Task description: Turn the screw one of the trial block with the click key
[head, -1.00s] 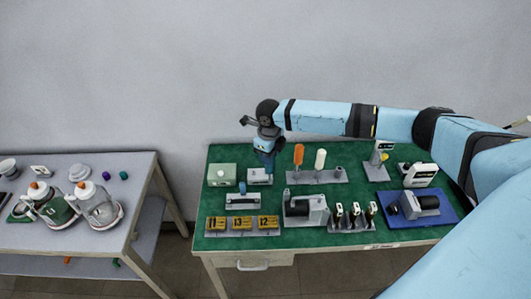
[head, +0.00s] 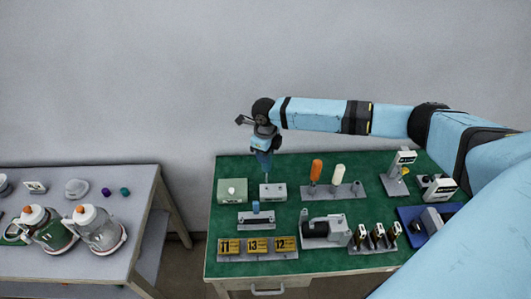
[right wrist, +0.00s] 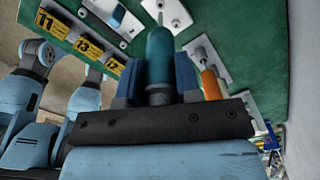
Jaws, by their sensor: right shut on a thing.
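My right gripper (head: 263,153) is shut on the click key, above the back left part of the green table. In the right wrist view, the key's teal handle (right wrist: 160,55) stands between the dark blue fingers. In the head view its thin shaft (head: 267,176) points down at a small light-grey block (head: 272,193), which looks like the trial block. The shaft ends near the block's top; I cannot tell if it touches a screw. Part of the block (right wrist: 168,12) shows past the handle in the wrist view. My left gripper is not in view.
A pale green box (head: 232,190) stands close left of the block. A rack (head: 349,193) with orange and white handles is to the right. A grey holder with a blue piece (head: 257,219) and numbered yellow plates (head: 257,245) are in front. Pitchers stand on the left table (head: 140,182).

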